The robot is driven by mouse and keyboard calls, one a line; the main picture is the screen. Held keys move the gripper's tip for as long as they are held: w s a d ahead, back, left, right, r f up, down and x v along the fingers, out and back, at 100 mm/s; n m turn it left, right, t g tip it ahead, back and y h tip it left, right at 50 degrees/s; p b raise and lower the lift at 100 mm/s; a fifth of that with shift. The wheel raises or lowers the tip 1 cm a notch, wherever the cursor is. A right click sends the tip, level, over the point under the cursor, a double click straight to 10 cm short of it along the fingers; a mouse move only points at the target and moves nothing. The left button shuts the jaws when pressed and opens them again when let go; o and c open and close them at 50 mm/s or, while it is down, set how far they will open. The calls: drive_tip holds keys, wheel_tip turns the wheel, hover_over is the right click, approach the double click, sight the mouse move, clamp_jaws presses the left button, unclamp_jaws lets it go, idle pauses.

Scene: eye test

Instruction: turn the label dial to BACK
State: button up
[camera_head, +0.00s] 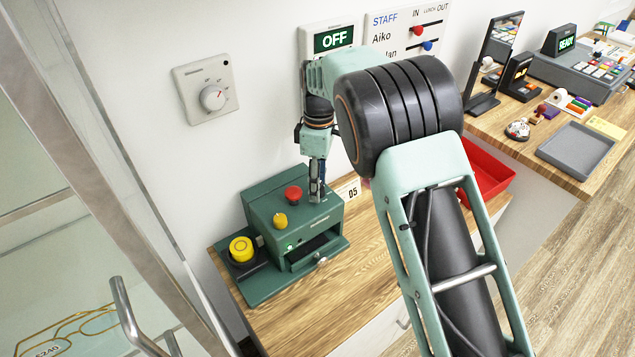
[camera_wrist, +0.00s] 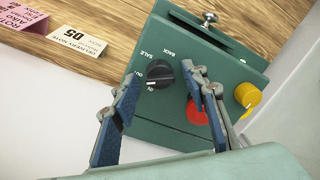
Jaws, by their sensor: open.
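The label dial (camera_wrist: 160,74) is a black round knob on a green machine (camera_wrist: 175,45), which also shows in the head view (camera_head: 262,205). In the wrist view its white mark points to the lower left, on the side away from the printed BACK label (camera_wrist: 168,53). SALE (camera_wrist: 145,51) is printed to its upper left. My gripper (camera_wrist: 164,76) is open, with one finger on each side of the dial in the picture; I cannot tell whether they touch it. In the head view my gripper (camera_head: 317,192) is above the machine's top right and hides the dial.
A red button (camera_wrist: 197,112) and a yellow knob (camera_wrist: 246,95) stand close to the right finger. A yellow button (camera_head: 241,249) sits beside the machine. A card marked 05 (camera_head: 352,192) and a red tray (camera_head: 488,172) are to the right. A wall thermostat (camera_head: 206,90) hangs behind.

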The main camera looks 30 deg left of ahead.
clamp_jaws()
